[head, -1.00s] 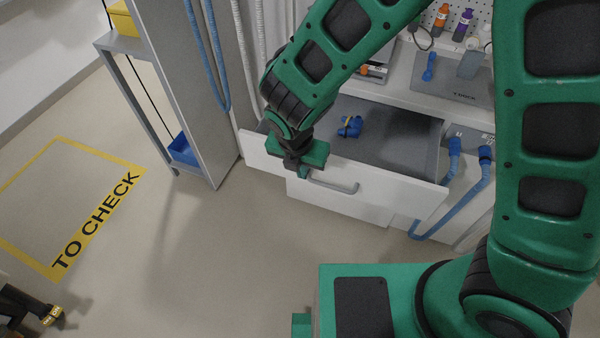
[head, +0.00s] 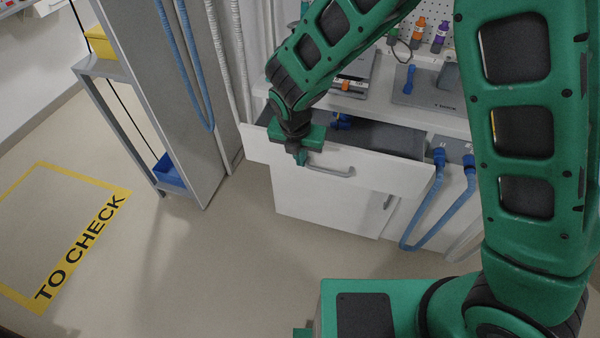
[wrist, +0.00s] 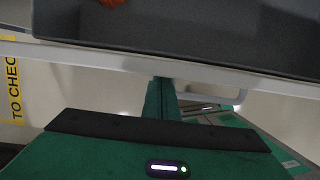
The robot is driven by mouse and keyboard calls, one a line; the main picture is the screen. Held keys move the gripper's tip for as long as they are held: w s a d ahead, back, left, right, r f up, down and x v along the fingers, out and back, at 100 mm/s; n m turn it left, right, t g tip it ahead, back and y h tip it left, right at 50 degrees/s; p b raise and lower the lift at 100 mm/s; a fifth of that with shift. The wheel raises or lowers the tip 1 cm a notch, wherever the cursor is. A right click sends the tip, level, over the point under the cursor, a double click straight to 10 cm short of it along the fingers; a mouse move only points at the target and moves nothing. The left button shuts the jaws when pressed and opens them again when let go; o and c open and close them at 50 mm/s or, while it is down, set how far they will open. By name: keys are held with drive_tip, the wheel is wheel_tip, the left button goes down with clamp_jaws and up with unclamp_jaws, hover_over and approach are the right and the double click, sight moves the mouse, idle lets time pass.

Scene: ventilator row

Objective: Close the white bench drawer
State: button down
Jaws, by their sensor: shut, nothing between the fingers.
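The white bench drawer (head: 385,172) is partly open, with its grey inner floor (head: 395,140) showing behind the front panel. Its grey bar handle (head: 330,170) is on the front. My gripper (head: 302,157) is shut and empty, at the drawer front just left of the handle. In the wrist view the shut fingers (wrist: 161,98) reach the drawer's front panel (wrist: 110,58), with the handle (wrist: 232,97) to their right. I cannot tell for sure whether they touch the panel.
Blue hoses (head: 425,205) hang in a loop at the drawer's right. A grey shelf unit (head: 160,100) with a blue bin (head: 168,170) stands at the left. The bench top holds a grey plate (head: 430,92) and bottles. The floor in front is clear.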

drive_tip(key=w+d, duration=0.1)
drive_tip(key=w, duration=0.2)
drive_tip(key=w+d, duration=0.1)
drive_tip(key=w, duration=0.3)
drive_tip(key=w+d, duration=0.1)
drive_tip(key=w, duration=0.3)
